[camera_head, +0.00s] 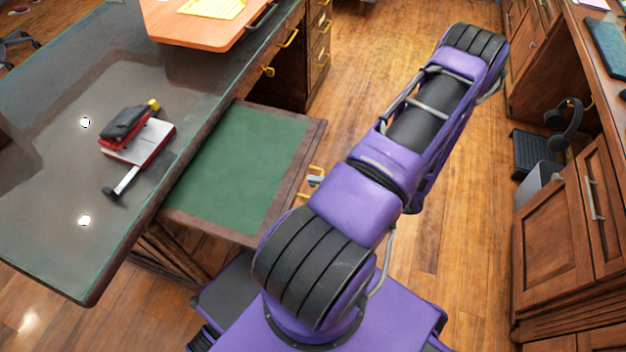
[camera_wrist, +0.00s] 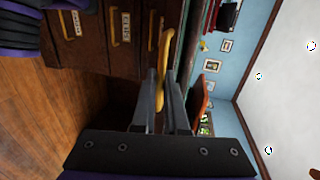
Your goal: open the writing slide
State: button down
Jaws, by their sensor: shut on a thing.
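The writing slide (camera_head: 238,168), a board with a green top and dark wood frame, sticks out well from under the glass-topped desk. Its brass handle (camera_head: 315,170) is on its front edge, partly hidden by my arm. In the wrist view the same yellow handle (camera_wrist: 165,45) runs between the two grey fingers of my gripper (camera_wrist: 162,88). The gripper is shut on the handle. In the head view only a small grey part of the gripper (camera_head: 315,181) shows at the handle, and my arm covers the rest.
Drawers with brass pulls (camera_head: 319,50) stand beyond the slide. A wooden cabinet (camera_head: 570,225) and headphones (camera_head: 569,125) are on the right. Wood floor (camera_head: 385,50) lies between.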

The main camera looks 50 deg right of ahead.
jog(key=c, duration=1.2)
grip_release()
jog(key=v, duration=1.7)
jog(key=shift+s, duration=0.2)
